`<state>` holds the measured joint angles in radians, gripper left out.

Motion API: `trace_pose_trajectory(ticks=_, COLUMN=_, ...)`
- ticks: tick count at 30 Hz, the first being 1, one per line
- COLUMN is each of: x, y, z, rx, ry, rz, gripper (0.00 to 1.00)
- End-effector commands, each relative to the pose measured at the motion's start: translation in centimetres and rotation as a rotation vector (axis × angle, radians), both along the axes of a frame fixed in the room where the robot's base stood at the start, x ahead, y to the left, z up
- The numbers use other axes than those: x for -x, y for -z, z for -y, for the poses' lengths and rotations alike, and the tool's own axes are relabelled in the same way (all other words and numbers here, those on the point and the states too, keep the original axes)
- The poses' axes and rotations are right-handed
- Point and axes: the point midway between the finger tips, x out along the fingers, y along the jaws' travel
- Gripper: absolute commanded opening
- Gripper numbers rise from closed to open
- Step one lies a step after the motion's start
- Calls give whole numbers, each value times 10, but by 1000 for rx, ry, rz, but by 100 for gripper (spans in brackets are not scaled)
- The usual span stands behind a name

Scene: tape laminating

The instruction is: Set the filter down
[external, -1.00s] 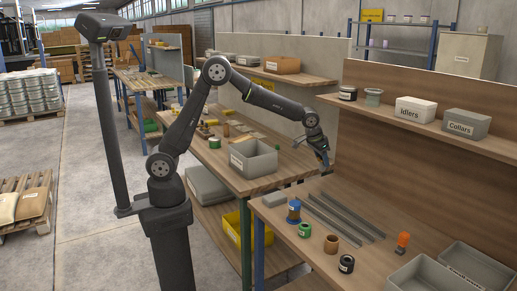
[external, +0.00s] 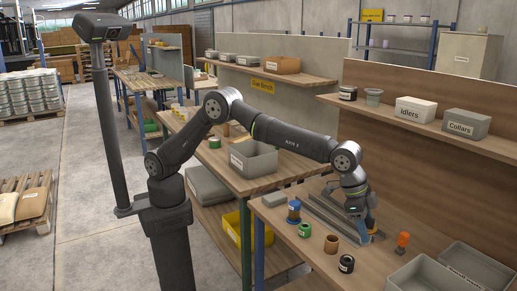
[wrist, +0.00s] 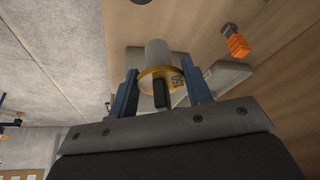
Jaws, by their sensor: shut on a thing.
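The filter (wrist: 158,54) is a pale grey cylinder with a gold rim and a dark printed marking, seen between the two blue fingers in the wrist view. My gripper (wrist: 162,84) is shut on it. In the external view my gripper (external: 367,230) points down low over the right-hand bench, by the right ends of the grey rails. The filter cannot be made out clearly there, so I cannot tell whether it touches the bench top.
An orange part (external: 403,241) stands just right of my gripper. Grey rails (external: 325,217) lie to its left, with a blue spool (external: 294,211), a green roll (external: 305,230), a brown roll (external: 331,244) and a black roll (external: 346,264). Open grey trays (external: 425,275) are at front right.

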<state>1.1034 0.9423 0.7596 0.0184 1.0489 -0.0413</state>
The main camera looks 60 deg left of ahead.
Motion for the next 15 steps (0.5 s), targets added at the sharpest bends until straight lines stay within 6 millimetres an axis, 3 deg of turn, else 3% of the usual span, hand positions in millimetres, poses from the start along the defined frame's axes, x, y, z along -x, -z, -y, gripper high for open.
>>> trace_pose_trajectory(ticks=3, x=32, y=-2, z=24, rx=3, ry=65, rz=0, gripper=22)
trace_pose_trajectory(ticks=8, x=52, y=-2, z=37, rx=3, ry=105, rz=-2, gripper=22)
trace_pose_trajectory(ticks=11, x=46, y=4, z=39, rx=2, ry=111, rz=-2, gripper=22)
trace_pose_trajectory(ticks=15, x=16, y=22, z=39, rx=1, ry=109, rz=-2, gripper=22)
